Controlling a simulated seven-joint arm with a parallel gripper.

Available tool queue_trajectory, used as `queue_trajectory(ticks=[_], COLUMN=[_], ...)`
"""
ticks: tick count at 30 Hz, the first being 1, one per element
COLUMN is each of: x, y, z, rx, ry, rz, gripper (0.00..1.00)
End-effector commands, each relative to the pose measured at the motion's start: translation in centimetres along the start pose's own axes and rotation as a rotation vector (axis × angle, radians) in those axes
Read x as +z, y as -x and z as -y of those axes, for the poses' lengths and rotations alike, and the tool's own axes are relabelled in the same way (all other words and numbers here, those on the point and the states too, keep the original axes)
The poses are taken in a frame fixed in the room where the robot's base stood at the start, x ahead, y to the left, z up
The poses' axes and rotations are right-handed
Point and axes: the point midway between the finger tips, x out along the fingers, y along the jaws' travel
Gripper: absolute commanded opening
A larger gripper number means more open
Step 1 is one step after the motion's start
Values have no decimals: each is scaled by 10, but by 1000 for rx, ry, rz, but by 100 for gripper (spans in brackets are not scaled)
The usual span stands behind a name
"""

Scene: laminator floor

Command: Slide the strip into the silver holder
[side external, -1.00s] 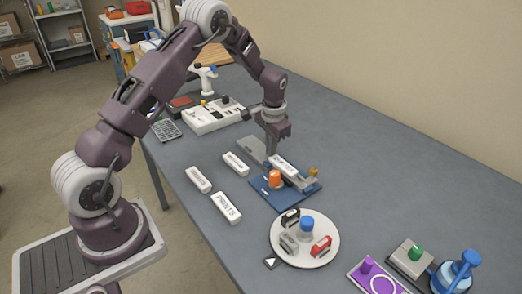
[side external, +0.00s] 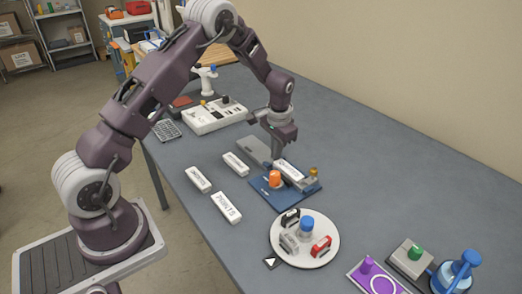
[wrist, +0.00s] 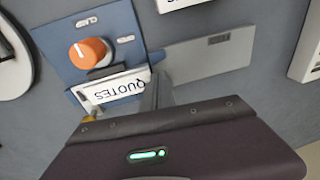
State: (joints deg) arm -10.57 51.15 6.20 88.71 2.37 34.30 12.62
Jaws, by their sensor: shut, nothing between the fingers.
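A white strip lettered QUOTES (wrist: 115,87) lies in line with the silver holder (side external: 308,184) on a blue base (side external: 262,190). The strip also shows in the side view (side external: 289,171). An orange knob (wrist: 88,52) stands on the base beside it. My gripper (wrist: 158,94) is shut and empty, its fingertips low at the strip's end by the Q. It also shows in the side view (side external: 275,154). I cannot tell whether the fingertips touch the strip. The gripper body hides part of the holder in the wrist view.
A flat grey plate (wrist: 210,54) extends from the base. Several other white strips, one marked PRINTS (side external: 226,207), lie left of the base. A round white tray (side external: 283,253) with small items stands in front.

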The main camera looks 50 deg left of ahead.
Motion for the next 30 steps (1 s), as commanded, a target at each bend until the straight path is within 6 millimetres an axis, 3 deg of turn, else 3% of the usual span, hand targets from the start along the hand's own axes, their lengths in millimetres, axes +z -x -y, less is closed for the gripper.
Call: queue_trajectory(ticks=[16, 30], x=[0, 0], y=[2, 2], z=[-18, -7], rx=[0, 0], ry=[1, 1], rz=[1, 0], gripper=[0, 0])
